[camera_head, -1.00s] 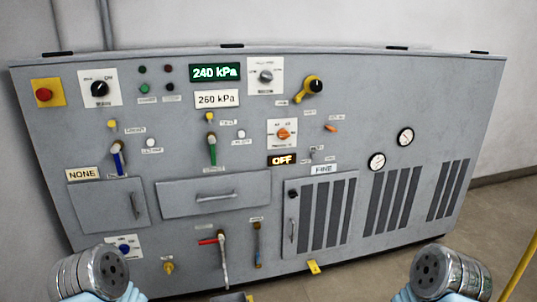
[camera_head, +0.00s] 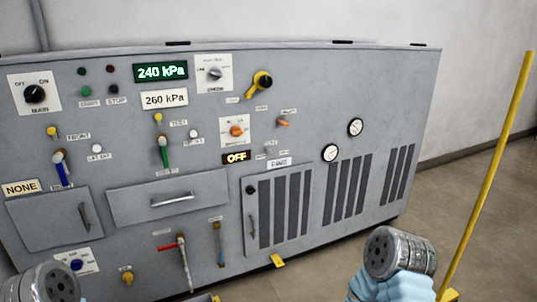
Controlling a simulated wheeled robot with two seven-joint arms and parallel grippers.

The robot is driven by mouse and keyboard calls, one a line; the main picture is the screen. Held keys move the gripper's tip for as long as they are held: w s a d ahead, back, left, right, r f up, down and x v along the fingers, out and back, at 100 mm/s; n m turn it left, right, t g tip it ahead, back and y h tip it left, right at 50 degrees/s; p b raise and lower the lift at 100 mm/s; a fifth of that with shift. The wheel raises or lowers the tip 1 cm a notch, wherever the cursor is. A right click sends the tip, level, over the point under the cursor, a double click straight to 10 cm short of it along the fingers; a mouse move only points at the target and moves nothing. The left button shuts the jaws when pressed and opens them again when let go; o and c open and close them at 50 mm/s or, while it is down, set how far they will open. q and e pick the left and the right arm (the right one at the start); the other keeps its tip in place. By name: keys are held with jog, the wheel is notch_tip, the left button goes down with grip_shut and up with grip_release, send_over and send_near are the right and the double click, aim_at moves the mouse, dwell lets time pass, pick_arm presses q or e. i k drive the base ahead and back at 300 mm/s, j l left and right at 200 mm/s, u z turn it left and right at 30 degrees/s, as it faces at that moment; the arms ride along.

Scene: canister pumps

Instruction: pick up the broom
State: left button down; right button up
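The broom shows as a long, thin yellow pole (camera_head: 487,180) at the right. It stands tilted, its upper end leaning right in front of the wall. Its lower end runs down to the bottom edge, where a bit of yellow shows and the rest is cut off. A like part of my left arm is in the bottom left corner. I see no fingers of either gripper.
A large grey control cabinet (camera_head: 390,95) with knobs, levers, gauges and displays fills the left and middle. A yellow pedal-like piece (camera_head: 277,261) sticks out at its foot. Brown floor (camera_head: 490,260) lies open at the right, in front of a pale wall (camera_head: 480,70).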

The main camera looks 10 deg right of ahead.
aim_at(451, 294)
jog(key=z, duration=1.75)
